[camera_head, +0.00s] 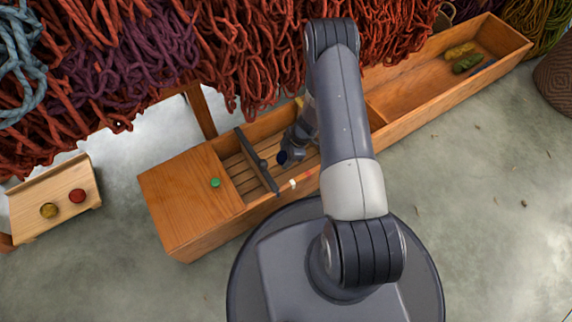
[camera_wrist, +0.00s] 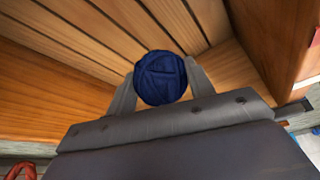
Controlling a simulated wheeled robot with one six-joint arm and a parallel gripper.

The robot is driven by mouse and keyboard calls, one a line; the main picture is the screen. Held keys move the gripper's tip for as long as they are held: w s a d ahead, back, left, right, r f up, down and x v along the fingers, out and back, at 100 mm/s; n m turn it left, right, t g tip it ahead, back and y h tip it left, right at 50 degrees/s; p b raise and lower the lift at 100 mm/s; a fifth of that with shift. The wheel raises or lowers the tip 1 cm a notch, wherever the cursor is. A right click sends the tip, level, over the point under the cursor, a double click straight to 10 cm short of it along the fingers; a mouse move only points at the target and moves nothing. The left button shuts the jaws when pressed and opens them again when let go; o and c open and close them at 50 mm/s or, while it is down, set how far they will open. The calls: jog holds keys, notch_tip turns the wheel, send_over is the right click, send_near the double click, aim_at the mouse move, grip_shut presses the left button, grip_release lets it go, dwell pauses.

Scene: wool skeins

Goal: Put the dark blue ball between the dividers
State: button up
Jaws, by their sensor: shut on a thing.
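The dark blue ball (camera_wrist: 160,78) sits between the two fingers of my gripper (camera_wrist: 161,88), which is shut on it. In the head view the ball (camera_head: 282,157) shows small at the end of my gripper (camera_head: 287,154), over the slatted section of a long wooden trough (camera_head: 190,247). A dark bar (camera_head: 257,160) lies across the slatted section, just left of the ball. A wooden cross wall (camera_head: 375,117) shows right of my arm. My arm hides part of the trough between them. I cannot tell the ball's height above the slats.
A green ball (camera_head: 215,183) is on the trough's flat left end. A small tray (camera_head: 30,222) at the left holds a yellow ball (camera_head: 48,210) and a red ball (camera_head: 77,196). Wool skeins (camera_head: 250,50) hang along the back. Yellow and green pieces (camera_head: 464,58) lie in the trough's right section.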

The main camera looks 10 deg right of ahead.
jog(key=shift+f+b, duration=1)
jog(key=shift+f, duration=2)
jog(key=shift+f, duration=0.15)
jog(key=o, duration=1.1)
jog(key=shift+c, duration=0.2)
jog(key=p+v, duration=0.4)
jog(key=v, duration=0.8)
